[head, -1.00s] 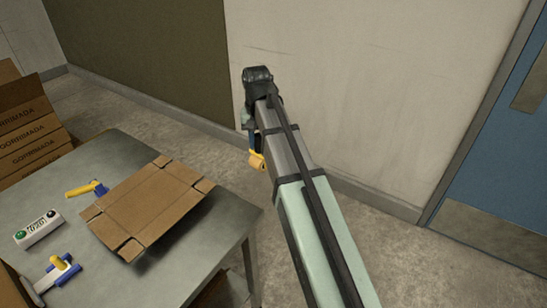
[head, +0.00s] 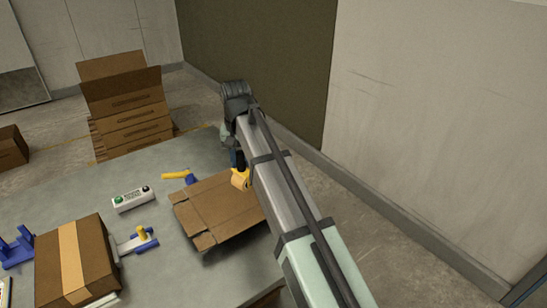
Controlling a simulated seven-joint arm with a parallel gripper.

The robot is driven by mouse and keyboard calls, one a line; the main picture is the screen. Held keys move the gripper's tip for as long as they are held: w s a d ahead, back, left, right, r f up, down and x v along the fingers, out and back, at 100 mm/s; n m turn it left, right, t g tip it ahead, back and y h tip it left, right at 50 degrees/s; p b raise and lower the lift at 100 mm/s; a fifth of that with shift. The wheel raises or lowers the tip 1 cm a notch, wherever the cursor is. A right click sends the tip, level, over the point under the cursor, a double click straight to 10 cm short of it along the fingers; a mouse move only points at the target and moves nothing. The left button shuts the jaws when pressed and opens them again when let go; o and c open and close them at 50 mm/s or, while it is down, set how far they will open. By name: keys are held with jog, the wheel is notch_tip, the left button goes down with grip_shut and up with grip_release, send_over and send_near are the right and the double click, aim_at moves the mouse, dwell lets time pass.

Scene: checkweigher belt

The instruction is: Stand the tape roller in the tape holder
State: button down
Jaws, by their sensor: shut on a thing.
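My gripper (head: 237,150) is at the end of my raised arm, over the right part of the table, and is shut on the tape roller (head: 240,179). The roller hangs below it and shows a yellow-orange part; the arm hides part of it and the fingertips. In the picture it overlaps the flattened cardboard. A blue stand with upright parts (head: 17,249), probably the tape holder, stands on the table at the far left, partly cut off by the picture edge. The roller is well apart from it.
On the grey table (head: 80,195) lie a flattened carton (head: 225,208), a yellow-and-blue tool (head: 180,177), a white button box (head: 132,200), a taped box (head: 75,262) and a grey, blue and yellow device (head: 138,240). Cartons (head: 130,112) stand behind.

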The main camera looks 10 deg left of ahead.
jog(key=s+a+r+n, duration=0.1)
jog(key=s+a+n, duration=0.4)
jog(key=s+a, duration=1.1)
jog(key=s+a+r+n, duration=0.1)
jog(key=s+a+n, duration=0.4)
jog(key=a, duration=2.2)
jog(key=s+a+r+n, duration=0.1)
jog(key=s+a+n, duration=0.4)
jog(key=s+a, duration=1.1)
jog(key=w+a+f, duration=0.2)
jog(key=f, duration=0.3)
jog(key=w+a+f, duration=0.3)
jog(key=f, duration=0.2)
jog(key=shift+f, duration=0.35)
jog(key=shift+f, duration=0.1)
jog(key=c, duration=0.8)
grip_release()
jog(key=shift+o, duration=0.2)
jog(key=shift+a, duration=0.1)
